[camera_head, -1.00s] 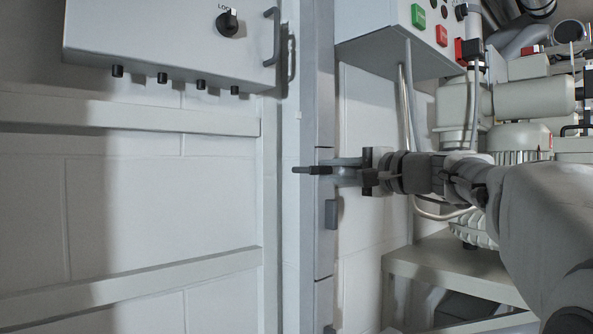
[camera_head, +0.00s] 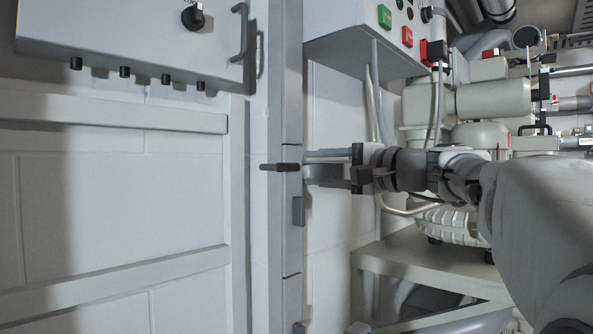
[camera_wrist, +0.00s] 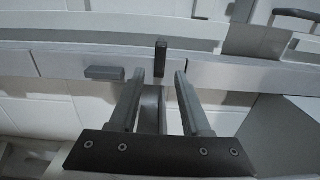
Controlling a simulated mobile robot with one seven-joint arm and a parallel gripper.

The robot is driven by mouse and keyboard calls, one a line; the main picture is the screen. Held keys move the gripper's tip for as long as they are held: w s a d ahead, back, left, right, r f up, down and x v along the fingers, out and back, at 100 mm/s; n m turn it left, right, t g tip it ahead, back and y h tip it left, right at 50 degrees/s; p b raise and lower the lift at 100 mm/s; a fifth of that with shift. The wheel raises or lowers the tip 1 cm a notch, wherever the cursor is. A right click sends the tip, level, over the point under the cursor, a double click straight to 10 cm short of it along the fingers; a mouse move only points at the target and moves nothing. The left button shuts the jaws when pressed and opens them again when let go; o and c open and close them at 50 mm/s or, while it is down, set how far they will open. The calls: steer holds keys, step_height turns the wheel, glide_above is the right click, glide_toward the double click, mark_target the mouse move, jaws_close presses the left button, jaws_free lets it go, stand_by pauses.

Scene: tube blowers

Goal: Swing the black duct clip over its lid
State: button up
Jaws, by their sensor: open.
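The black duct clip (camera_head: 280,167) sticks out to the left across a narrow vertical grey duct in the head view. In the wrist view the clip (camera_wrist: 160,58) is a dark upright bar on the duct's edge. The duct's lid (camera_head: 291,240) seems to be the long pale grey strip, with seams above and below. My gripper (camera_head: 306,166) is level with the clip, just right of the duct. In the wrist view my gripper (camera_wrist: 160,78) is open, with the clip beyond and between its fingertips. I cannot tell whether they touch it.
A grey clip (camera_head: 298,211) sits flat on the duct below, also left of my fingers in the wrist view (camera_wrist: 104,73). A grey cabinet (camera_head: 120,45) hangs at upper left, a button box (camera_head: 360,35) at upper right. Machinery (camera_head: 495,98) and a shelf (camera_head: 430,262) stand right.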

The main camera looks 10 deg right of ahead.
steer(key=v, duration=1.2)
steer(key=shift+s+d, duration=0.2)
steer(key=shift+s, duration=0.15)
